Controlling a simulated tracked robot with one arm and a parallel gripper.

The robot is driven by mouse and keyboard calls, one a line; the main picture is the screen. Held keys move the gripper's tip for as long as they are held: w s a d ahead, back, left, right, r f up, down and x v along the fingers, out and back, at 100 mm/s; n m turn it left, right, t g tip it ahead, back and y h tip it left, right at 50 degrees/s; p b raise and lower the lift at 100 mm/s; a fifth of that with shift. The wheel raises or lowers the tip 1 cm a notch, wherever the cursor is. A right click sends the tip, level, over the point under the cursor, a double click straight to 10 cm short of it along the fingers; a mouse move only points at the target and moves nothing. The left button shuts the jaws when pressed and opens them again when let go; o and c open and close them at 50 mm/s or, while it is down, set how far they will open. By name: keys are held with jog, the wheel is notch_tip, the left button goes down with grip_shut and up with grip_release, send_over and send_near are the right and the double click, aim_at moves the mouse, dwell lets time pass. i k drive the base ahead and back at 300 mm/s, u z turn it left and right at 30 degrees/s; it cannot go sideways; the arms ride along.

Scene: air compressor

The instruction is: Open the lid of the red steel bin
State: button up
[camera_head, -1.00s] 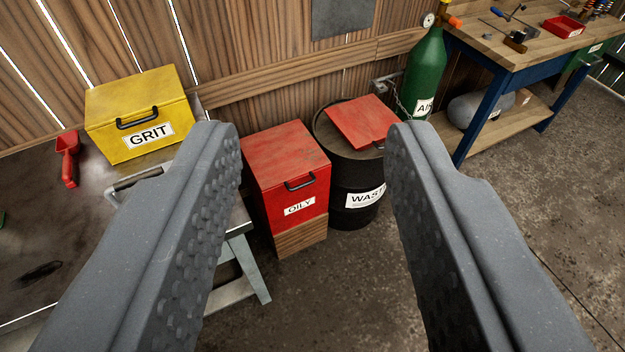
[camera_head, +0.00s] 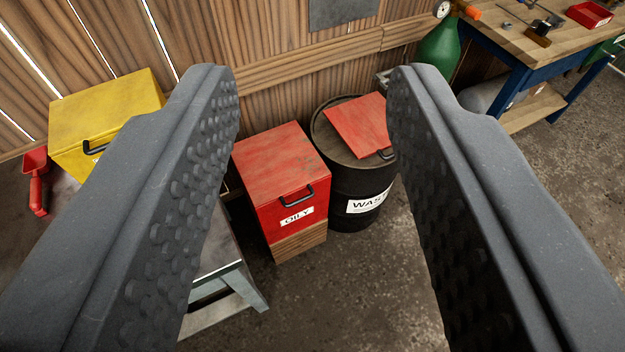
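The red steel bin (camera_head: 290,214) stands in the middle of the view, labelled OILY, on a wooden block (camera_head: 299,243). Its flat red lid (camera_head: 277,163) is closed. A black handle (camera_head: 297,196) sits at the lid's front edge, just above the label. My gripper (camera_head: 312,75) is wide open and empty, with one dark grey ridged finger on each side of the picture. The bin shows between the two fingers, apart from them and farther away. The left finger comes close to the bin's left edge in the picture.
A black WASTE drum (camera_head: 350,188) with a red hatch (camera_head: 357,124) stands right of the bin. A green cylinder (camera_head: 437,52) and blue workbench (camera_head: 497,74) are behind right.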

aim_at(272, 164)
jog(key=z, duration=0.05)
jog(key=i, duration=0.35)
jog(key=u, duration=0.1)
jog(key=k, duration=1.25)
jog(key=z, duration=0.25)
jog(key=i, duration=1.85)
jog(key=u, duration=0.5)
